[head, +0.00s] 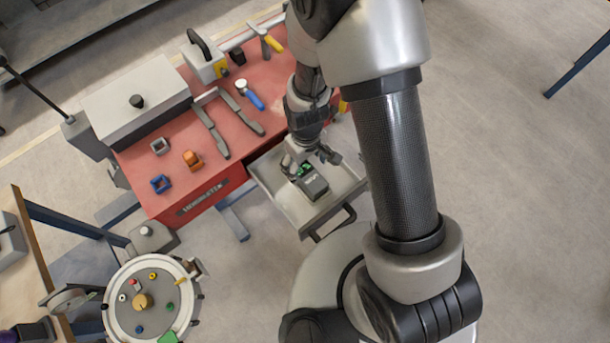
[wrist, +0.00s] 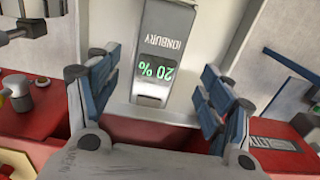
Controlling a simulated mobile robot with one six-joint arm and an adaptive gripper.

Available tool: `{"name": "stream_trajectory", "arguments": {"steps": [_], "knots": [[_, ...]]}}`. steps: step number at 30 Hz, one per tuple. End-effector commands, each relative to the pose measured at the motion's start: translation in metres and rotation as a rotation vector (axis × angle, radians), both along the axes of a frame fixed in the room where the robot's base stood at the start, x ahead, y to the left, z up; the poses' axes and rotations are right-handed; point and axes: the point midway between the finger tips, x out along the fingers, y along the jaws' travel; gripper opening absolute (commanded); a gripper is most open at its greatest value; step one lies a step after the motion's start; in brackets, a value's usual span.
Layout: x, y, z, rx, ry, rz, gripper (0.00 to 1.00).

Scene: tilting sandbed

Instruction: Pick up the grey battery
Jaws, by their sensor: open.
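The grey battery (head: 315,187) lies in an open drawer (head: 345,187) of the red bench. In the wrist view the battery (wrist: 172,30) shows dark grey sides, the word IONBURY and a green "20 %" display, upside down in the picture. My gripper (head: 310,159) hangs over the drawer at the display end of the battery. In the wrist view my gripper (wrist: 161,95) is open, its blue-padded fingers to the left and right of the battery's near end. Nothing is between the pads that I can see gripped. The height gap between fingers and battery cannot be told.
The red bench top (head: 187,178) carries a grey box (head: 135,100), an orange block (head: 193,160), a blue square piece (head: 160,184) and several tools. The drawer's front handle (head: 335,223) faces my base. A round table (head: 152,300) stands at lower left. Open floor lies to the right.

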Motion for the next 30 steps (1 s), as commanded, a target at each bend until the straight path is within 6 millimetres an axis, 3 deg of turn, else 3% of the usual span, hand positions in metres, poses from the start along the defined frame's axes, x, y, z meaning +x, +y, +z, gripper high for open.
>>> {"name": "stream_trajectory", "arguments": {"steps": [8,18,25,30], "knots": [[0.001,0.0,-0.018,0.0,0.0,0.0,0.73],[0.005,0.001,-0.064,0.001,0.002,-0.001,0.73],[0.006,0.002,-0.064,0.002,-0.001,-0.001,0.73],[0.006,0.002,-0.064,0.002,-0.001,-0.001,0.63]]}}
